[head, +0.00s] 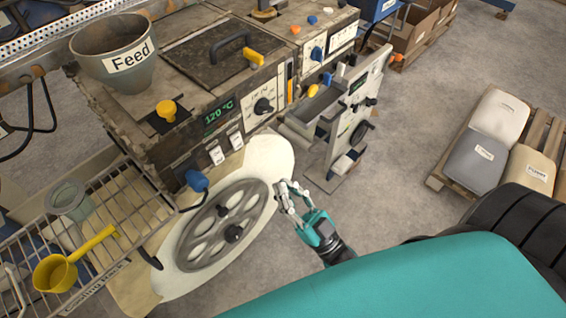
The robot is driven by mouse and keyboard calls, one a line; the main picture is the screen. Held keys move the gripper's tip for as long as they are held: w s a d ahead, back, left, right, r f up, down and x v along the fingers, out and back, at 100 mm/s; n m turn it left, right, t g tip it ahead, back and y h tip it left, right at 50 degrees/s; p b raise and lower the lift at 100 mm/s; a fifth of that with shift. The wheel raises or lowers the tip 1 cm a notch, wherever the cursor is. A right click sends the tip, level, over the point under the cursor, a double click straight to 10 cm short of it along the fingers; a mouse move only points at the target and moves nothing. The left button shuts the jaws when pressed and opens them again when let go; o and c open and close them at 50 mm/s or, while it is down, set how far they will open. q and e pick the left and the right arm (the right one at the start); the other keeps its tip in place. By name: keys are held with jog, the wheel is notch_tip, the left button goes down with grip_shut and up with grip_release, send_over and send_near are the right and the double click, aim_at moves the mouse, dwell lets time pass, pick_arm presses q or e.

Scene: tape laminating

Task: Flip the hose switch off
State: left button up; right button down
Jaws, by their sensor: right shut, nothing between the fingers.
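The machine (160,75) fills the upper left, with a worn grey body. A blue knob-like part (197,180) sits low at its front, with a black hose or cable at it. Two white rocker switches (225,149) are just above, under the 120 °C display (218,112). No part bears a readable hose-switch label, so I cannot tell which one it is. My right gripper (281,187) is shut and empty, right of the spoked wheel (222,224) and below the machine's front. I cannot tell whether it touches the wheel's cream backing. My left gripper is out of view.
A cooling rack (90,270) holding a yellow scoop (60,270) and a grey-green cup (70,200) stands at left. A smaller white-panelled unit (350,120) stands right of the machine. Sacks (480,160) lie on a pallet at right. Floor between is clear.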

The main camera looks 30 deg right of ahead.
aim_at(238, 135)
jog(key=w+a+r, duration=0.1)
jog(key=w, duration=0.2)
jog(key=w+a+r+p, duration=0.1)
jog(key=w, duration=0.2)
jog(key=w+a+r+p, duration=0.1)
jog(key=w, duration=0.2)
jog(key=shift+w+a+r, duration=0.15)
jog(key=shift+a+r, duration=0.05)
jog(key=shift+r, duration=0.2)
